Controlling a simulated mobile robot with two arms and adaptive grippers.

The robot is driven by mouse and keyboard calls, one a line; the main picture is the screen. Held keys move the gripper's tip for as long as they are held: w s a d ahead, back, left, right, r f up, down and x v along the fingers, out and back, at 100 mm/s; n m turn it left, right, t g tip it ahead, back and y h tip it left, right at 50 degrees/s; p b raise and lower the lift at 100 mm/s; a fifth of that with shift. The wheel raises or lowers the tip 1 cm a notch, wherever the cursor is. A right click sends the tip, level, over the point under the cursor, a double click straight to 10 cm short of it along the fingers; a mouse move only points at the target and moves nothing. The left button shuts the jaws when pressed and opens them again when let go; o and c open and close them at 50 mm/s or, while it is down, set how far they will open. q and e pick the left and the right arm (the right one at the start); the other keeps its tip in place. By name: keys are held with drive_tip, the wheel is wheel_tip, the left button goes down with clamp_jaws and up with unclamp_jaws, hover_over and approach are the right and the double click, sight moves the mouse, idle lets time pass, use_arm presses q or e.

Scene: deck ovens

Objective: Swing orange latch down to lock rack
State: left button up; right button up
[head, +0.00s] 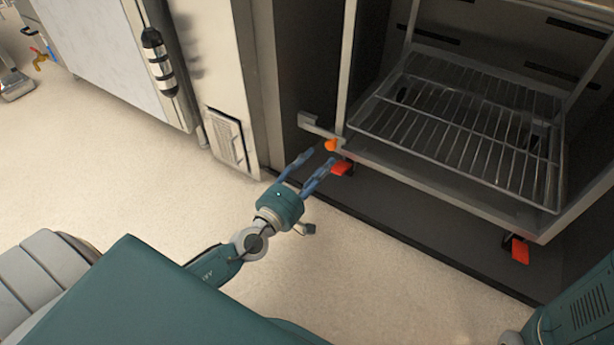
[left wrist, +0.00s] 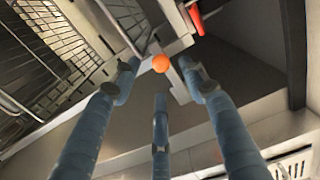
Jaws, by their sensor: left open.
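The orange latch knob (head: 331,145) sits at the lower front left corner of the wheeled metal rack (head: 455,185), beside a short grey bracket (head: 318,129). My left gripper (head: 321,158) is open, with its blue fingers reaching toward the knob from the front left. In the left wrist view the orange knob (left wrist: 160,63) appears between the spread fingertips. I cannot tell whether any finger touches it. Nothing is held in the left gripper. My right gripper is out of view.
Red caster pedals (head: 342,168) and (head: 519,250) stick out under the rack's front. Wire shelves (head: 460,115) fill the rack, which stands in a dark-floored oven bay. A vented panel (head: 228,140) is to the left. The pale floor in front is clear.

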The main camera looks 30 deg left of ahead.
use_arm(q)
drive_tip(key=s, duration=0.5)
drive_tip(key=shift+s+a, duration=0.15)
drive_tip(key=shift+s, duration=0.2)
